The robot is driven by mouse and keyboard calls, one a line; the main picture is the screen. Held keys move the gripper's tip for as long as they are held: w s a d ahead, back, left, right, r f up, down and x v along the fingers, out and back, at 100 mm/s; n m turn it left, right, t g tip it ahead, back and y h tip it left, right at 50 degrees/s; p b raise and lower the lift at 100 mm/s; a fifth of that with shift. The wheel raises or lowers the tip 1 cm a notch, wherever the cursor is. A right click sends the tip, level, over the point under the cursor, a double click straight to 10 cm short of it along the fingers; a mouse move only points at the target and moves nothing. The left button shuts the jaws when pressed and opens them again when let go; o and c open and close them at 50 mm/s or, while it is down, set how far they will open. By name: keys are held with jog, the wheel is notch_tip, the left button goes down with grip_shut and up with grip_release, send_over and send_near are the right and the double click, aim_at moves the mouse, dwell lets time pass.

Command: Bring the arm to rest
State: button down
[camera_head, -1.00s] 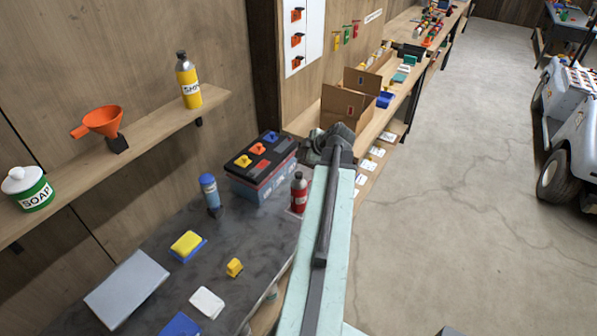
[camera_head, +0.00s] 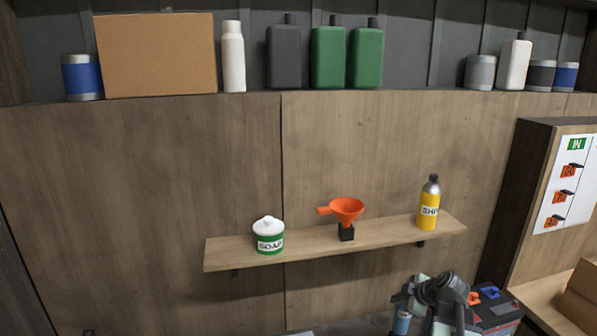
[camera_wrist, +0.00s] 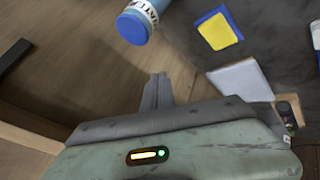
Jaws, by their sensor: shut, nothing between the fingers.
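My arm shows at the bottom right of the head view, its end (camera_head: 440,290) folded near the bench below the shelf. In the wrist view my gripper (camera_wrist: 157,85) has its grey fingers together with nothing between them. The fingers point toward a wooden surface, apart from a bottle with a blue cap (camera_wrist: 132,27). In the head view the fingertips cannot be made out clearly.
A wall shelf (camera_head: 220,255) holds a soap tub (camera_head: 269,238), an orange funnel (camera_head: 347,210) and a yellow bottle (camera_head: 428,208). A yellow sponge (camera_wrist: 217,32) and a pale box (camera_wrist: 240,80) lie on the bench.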

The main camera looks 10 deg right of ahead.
jog(key=a+f+g+y+b, duration=0.1)
jog(key=a+f+g, duration=0.2)
jog(key=a, duration=1.3)
jog(key=a+f+g, duration=0.2)
jog(key=a+f, duration=0.1)
jog(key=a, duration=1.3)
jog(key=s+f+m+g+h, duration=0.1)
jog(key=s+m+g+h, duration=0.1)
jog(key=s+m, duration=0.5)
jog(key=m+g, duration=0.1)
jog(key=m, duration=0.3)
jog(key=shift+d+f+m+h, duration=0.2)
jog(key=shift+d+m+h, duration=0.1)
jog(key=shift+d+h, duration=0.1)
